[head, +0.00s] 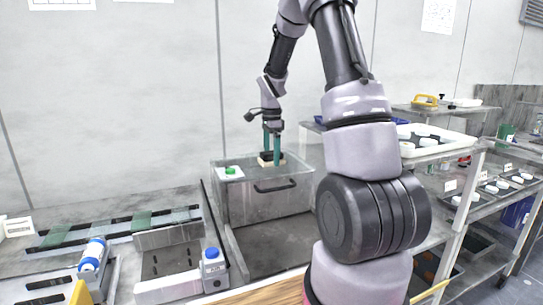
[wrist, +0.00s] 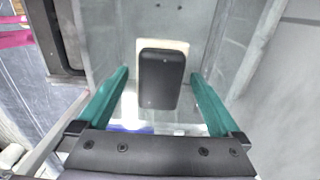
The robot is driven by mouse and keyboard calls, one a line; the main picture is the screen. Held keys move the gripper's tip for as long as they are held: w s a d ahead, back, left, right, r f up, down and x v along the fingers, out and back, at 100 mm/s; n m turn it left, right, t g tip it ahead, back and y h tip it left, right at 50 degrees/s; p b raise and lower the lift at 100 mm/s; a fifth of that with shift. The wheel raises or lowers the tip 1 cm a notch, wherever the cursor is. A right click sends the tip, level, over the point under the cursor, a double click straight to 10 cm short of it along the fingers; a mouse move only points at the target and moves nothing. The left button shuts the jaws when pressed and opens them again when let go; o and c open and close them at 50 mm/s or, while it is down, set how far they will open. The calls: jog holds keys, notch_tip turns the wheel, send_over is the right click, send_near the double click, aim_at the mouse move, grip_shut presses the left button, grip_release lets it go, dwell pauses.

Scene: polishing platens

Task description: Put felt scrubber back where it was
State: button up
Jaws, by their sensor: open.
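The felt scrubber, a dark block with a cream felt layer, shows ahead of my gripper in the wrist view (wrist: 161,80). In the head view its cream edge (head: 265,162) shows at the clear-walled grey bin (head: 300,195), near the top. I cannot tell exactly what it rests on. My gripper (head: 271,149) is open and points down at it. In the wrist view the teal fingers lie to either side of the scrubber, with visible gaps. In the head view the fingers partly hide it.
A small green-and-white item (head: 232,171) sits at the bin's left top. A blue-capped bottle (head: 92,255) and a blue-knobbed grey device (head: 213,267) stand on the left bench. Shelves with a white tray (head: 425,145) are at right. The wall is close behind the bin.

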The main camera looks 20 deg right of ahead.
aim_at(272, 152)
notch_tip(272, 152, up, 12)
jog(key=f, duration=0.1)
jog(key=s+a+r+n+t, duration=0.2)
jog(key=s+a+r+n, duration=0.1)
jog(key=s+r, duration=0.4)
jog(key=s+a+r+n+t+y, duration=0.1)
jog(key=s+a+r+n+t, duration=0.1)
jog(key=s+n, duration=0.3)
jog(key=s+a+r+n+t+y, duration=0.1)
jog(key=s+n, duration=0.5)
jog(key=s, duration=0.8)
jog(key=a+r+t, duration=0.1)
jog(key=a+t, duration=0.1)
jog(key=a, duration=0.1)
jog(key=shift+s, duration=0.3)
